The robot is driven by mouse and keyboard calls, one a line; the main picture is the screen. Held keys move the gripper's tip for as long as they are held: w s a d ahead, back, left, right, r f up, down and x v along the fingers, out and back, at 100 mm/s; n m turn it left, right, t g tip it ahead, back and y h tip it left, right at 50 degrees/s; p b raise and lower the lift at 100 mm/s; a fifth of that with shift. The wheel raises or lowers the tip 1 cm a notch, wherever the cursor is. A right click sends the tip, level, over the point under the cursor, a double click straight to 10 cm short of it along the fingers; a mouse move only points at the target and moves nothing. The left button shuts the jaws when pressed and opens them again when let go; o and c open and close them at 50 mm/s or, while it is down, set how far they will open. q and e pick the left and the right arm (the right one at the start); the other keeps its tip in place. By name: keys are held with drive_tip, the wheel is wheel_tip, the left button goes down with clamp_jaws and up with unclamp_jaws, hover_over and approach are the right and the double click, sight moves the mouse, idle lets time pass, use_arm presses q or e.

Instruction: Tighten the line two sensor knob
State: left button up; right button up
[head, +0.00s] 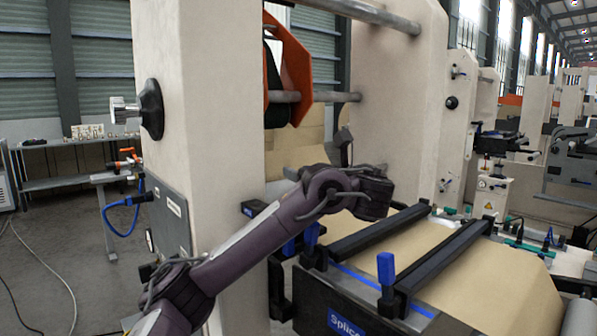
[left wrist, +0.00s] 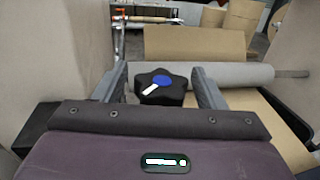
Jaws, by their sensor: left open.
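In the left wrist view, a black lobed knob (left wrist: 161,91) with a blue round cap and a white pointer mark sits between the two fingers of my left gripper (left wrist: 160,70). The fingers are apart, with a visible gap to the knob on each side. The knob's lower part is hidden behind the gripper body. In the head view my left arm reaches from the lower left past the near cream post. Its fingers and this knob cannot be made out there. My right gripper is in neither view.
The near cream post (head: 205,100) carries another black knob (head: 151,109) on its left face. A brown paper web (head: 440,255) runs under black bars, with blue handles (head: 386,268) at front. In the wrist view a grey roller (left wrist: 225,74) lies beyond the knob.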

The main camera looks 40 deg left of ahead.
use_arm(q)
drive_tip(key=shift+d+r, duration=0.2)
drive_tip(key=shift+d, duration=0.2)
drive_tip(key=shift+c, duration=2)
drive_tip(key=c, duration=0.5)
drive_tip(key=shift+m+t+h, duration=0.3)
drive_tip(key=shift+m+t, duration=0.2)
drive_tip(key=shift+t, duration=0.2)
drive_tip(key=shift+m+t+h+b, duration=0.5)
drive_tip(key=shift+m+t, duration=0.2)
drive_tip(key=shift+t, duration=0.3)
drive_tip(key=m+t+h+b, duration=0.3)
drive_tip(key=m+t+h, duration=0.2)
drive_tip(key=t, duration=0.1)
drive_tip(key=shift+m+t+h, duration=0.3)
drive_tip(key=shift+h, duration=0.1)
drive_tip(key=shift+r+m+t+h+b, duration=0.15)
drive_tip(key=shift+m+t+h+b, duration=0.25)
drive_tip(key=shift+h, duration=0.2)
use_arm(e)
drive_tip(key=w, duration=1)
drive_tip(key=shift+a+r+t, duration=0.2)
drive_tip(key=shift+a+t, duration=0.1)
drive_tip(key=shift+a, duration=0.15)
